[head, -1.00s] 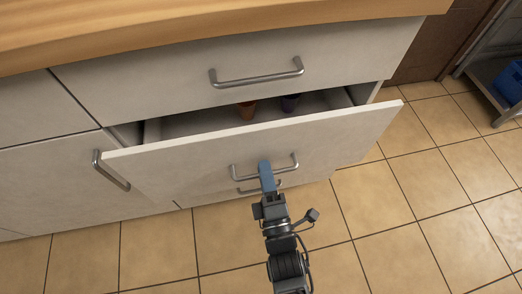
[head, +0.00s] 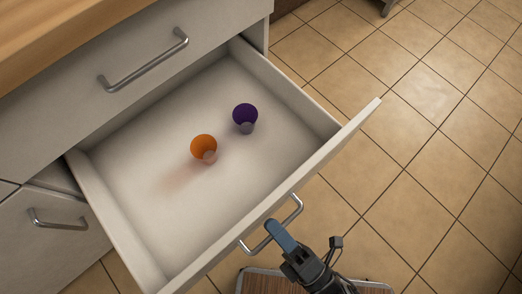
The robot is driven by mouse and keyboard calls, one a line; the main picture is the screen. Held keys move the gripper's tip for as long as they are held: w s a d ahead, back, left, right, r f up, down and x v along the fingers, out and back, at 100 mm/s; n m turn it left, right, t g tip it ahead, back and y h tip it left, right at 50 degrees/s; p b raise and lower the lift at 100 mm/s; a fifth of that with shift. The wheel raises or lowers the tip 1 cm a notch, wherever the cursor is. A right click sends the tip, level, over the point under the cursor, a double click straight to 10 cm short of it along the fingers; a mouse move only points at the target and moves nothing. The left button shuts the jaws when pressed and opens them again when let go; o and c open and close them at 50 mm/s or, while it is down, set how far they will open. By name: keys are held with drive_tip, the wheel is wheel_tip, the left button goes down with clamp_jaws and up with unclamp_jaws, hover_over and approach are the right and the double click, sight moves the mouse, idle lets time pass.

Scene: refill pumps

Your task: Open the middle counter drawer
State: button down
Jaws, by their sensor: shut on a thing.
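The middle counter drawer (head: 130,215) stands pulled far out below the closed top drawer, its pale inside showing. Its front panel runs diagonally from the lower left to the upper right. My gripper (head: 272,231) is shut on the metal handle (head: 296,212) of this drawer, near the middle of the bar. Inside the drawer are an orange round-topped item (head: 204,147) and a dark purple one (head: 245,114), each with a small greyish part. They stand apart from each other and from the drawer walls.
The closed top drawer with its handle (head: 145,62) is above, under the wooden counter top (head: 80,25). Another handle (head: 55,220) shows on the cabinet front at lower left. The tiled floor (head: 430,150) is clear on the right. A brown slatted surface (head: 262,284) shows at the bottom.

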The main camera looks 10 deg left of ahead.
drive_tip(key=shift+r+v, duration=0.15)
drive_tip(key=shift+v, duration=0.55)
drive_tip(key=shift+r+v, duration=0.1)
drive_tip(key=shift+v, duration=0.6)
drive_tip(key=c, duration=1.3)
unclamp_jaws()
drive_tip(key=shift+c, duration=0.2)
drive_tip(key=shift+d, duration=0.1)
drive_tip(key=v, duration=0.7)
drive_tip(key=shift+s+d, duration=0.2)
drive_tip(key=shift+s, duration=0.05)
drive_tip(key=shift+f, duration=0.15)
